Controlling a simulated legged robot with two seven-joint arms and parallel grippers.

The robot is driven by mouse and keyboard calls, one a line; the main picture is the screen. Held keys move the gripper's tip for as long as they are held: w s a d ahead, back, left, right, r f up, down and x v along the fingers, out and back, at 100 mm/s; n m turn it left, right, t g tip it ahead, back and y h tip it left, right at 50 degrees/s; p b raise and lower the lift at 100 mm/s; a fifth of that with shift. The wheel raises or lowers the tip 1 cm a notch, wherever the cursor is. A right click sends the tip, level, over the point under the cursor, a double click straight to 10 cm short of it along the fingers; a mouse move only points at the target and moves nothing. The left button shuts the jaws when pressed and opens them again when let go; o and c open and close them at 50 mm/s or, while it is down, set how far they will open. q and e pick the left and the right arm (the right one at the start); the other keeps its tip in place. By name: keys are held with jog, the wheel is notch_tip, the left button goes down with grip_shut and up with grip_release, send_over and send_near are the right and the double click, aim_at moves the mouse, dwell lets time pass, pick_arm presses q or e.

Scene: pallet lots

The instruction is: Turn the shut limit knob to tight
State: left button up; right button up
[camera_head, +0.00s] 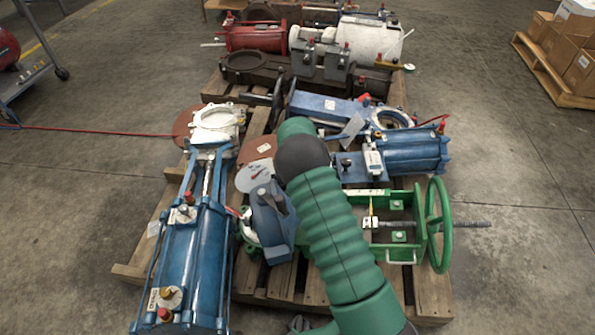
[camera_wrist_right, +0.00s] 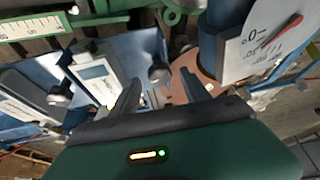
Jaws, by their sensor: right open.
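A dark round knob (camera_wrist_right: 158,72) stands on a blue housing in the right wrist view. It shows between and just beyond the fingertips of my right gripper (camera_wrist_right: 160,88), which is open with nothing between its fingers. A second dark knob (camera_wrist_right: 58,95) sits to the left, past a white unit with a small display (camera_wrist_right: 95,72). In the head view a knob (camera_head: 346,162) shows beside the white unit (camera_head: 374,165) on the blue actuator. No label is legible, so I cannot tell which knob is the shut limit. My right arm hides its gripper there.
A white dial with a red pointer (camera_wrist_right: 268,42) stands close on the right in the wrist view. A green handwheel (camera_head: 438,224) and green frame lie right of my arm. A large blue actuator (camera_head: 185,260) lies left. Wooden pallets (camera_head: 432,295) hold everything; concrete floor surrounds them.

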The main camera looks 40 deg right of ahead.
jog(key=shift+b+x, duration=0.3)
jog(key=shift+x, duration=0.75)
pick_arm(q)
jog(key=shift+f, duration=0.65)
pick_arm(e)
grip_shut()
jog(key=r+m+p, duration=0.1)
jog(key=p, duration=0.4)
jog(key=shift+a+m+h, duration=0.15)
jog(key=shift+m+h, duration=0.25)
jog(key=shift+f+m+g+p, duration=0.3)
jog(key=shift+m+p, duration=0.1)
jog(key=shift+p, duration=0.15)
jog(key=shift+f+m, duration=0.2)
jog(key=shift+m, duration=0.1)
pick_arm(q)
jog(key=w+v, duration=0.1)
jog(key=v, duration=0.5)
jog(key=shift+w, duration=0.15)
jog(key=shift+r, duration=0.15)
